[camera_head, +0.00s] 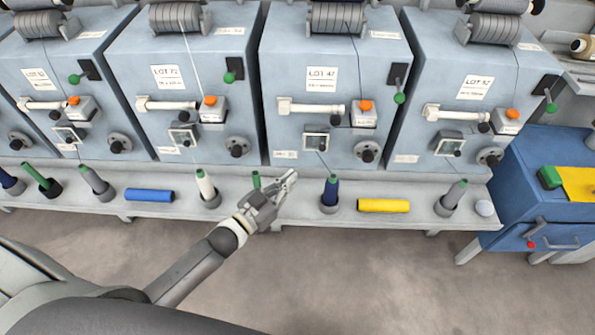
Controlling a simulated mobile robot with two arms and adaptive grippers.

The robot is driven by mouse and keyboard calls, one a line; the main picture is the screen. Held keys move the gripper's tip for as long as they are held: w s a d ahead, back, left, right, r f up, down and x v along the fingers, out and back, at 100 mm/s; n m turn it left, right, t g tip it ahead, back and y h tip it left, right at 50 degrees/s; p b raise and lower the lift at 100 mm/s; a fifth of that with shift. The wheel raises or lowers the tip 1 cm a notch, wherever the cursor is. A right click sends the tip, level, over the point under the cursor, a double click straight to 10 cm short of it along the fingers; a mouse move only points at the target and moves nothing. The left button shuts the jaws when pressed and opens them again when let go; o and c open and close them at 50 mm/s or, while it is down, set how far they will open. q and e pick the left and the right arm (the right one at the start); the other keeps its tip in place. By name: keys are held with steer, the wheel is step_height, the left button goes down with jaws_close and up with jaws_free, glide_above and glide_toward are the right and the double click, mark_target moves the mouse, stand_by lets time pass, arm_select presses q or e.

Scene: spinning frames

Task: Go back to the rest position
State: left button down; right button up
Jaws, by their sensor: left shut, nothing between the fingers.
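My left gripper (285,184) is shut and empty. It reaches over the front shelf of the spinning machines, and my left arm comes up to it from the lower left. A dark blue bobbin with a green tip (331,191) stands upright in a holder to the right of the gripper. A white bobbin (206,187) stands upright to its left. My right gripper is not in view.
A blue tube (149,195) and a yellow tube (383,205) lie on the shelf (460,214). Several grey-blue machines (335,80) stand behind it. A blue cabinet (540,190) with a yellow cloth (578,184) is at the right. The floor (380,280) in front is clear.

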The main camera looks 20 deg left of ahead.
arm_select(q)
steer(key=s+a+f+n+g+y, duration=0.1)
steer(key=s+a+f+g+y, duration=0.1)
steer(key=s+f, duration=0.5)
steer(key=s+a+f+g+y, duration=0.2)
steer(key=f+g, duration=0.1)
steer(key=f, duration=0.8)
steer(key=s+a+f+n+g+y, duration=0.1)
steer(key=s+a+f+g, duration=0.1)
steer(key=s+f, duration=0.5)
steer(key=s+f+g, duration=0.3)
steer(key=s+f, duration=0.2)
steer(key=s, duration=0.4)
steer(key=s+f+g+y+p, duration=0.1)
steer(key=s+f+g, duration=0.1)
steer(key=s+f, duration=0.4)
steer(key=s+f+g+y, duration=0.1)
steer(key=s+f+g, duration=0.2)
steer(key=s, duration=0.9)
step_height(320, 180, down, 2)
steer(key=shift+s+d+f+g+p, duration=0.15)
steer(key=shift+s+d+g+p, duration=0.05)
steer(key=shift+d+g+p, duration=0.2)
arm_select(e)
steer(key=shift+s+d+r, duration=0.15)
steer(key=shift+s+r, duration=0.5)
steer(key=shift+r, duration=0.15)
arm_select(q)
steer(key=shift+w, duration=0.1)
